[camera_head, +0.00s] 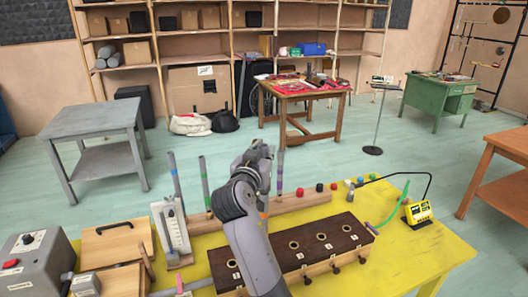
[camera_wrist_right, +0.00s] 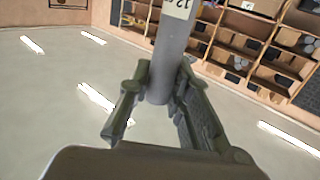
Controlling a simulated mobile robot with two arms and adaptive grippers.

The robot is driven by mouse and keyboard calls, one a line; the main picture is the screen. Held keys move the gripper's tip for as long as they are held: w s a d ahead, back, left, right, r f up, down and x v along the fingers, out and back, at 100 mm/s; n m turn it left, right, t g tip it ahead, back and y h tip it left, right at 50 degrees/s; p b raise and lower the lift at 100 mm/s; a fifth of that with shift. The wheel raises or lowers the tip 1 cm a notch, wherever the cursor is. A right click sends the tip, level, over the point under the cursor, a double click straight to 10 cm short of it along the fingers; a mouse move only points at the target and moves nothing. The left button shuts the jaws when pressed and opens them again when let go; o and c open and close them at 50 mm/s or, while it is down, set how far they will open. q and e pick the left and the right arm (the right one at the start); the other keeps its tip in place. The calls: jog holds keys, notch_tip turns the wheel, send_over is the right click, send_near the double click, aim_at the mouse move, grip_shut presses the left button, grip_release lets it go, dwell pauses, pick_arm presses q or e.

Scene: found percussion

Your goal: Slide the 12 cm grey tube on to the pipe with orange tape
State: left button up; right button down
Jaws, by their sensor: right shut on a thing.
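My right gripper (camera_head: 262,160) is raised above the yellow table in the head view. In the right wrist view, my right gripper (camera_wrist_right: 158,100) is shut on a grey tube (camera_wrist_right: 170,60) with a cream "12" label. The tube is hard to make out in the head view. An orange band (camera_head: 263,215) shows just beside my right forearm, below the gripper; the pipe it belongs to is mostly hidden by the arm, so I cannot tell whether the tube touches it. Pipes with green tape (camera_head: 204,183) and purple tape (camera_head: 280,170) stand upright on either side. My left gripper is out of view.
A long wooden base (camera_head: 308,202) carries the pipes, with coloured knobs at its right. A dark-topped wooden box (camera_head: 335,238) with holes lies in front. A white metronome-like device (camera_head: 172,232), wooden boxes and a grey machine (camera_head: 35,262) fill the left.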

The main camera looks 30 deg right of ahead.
jog(key=shift+b, duration=0.3)
dwell(0.9)
jog(key=shift+f, duration=0.15)
jog(key=shift+f+b, duration=0.3)
jog(key=shift+b, duration=0.1)
jog(key=shift+f+b, duration=1.1)
jog(key=shift+f, duration=0.1)
jog(key=c, duration=1.4)
grip_release()
jog(key=shift+r, duration=0.15)
notch_tip(320, 180, up, 10)
jog(key=shift+f, duration=0.15)
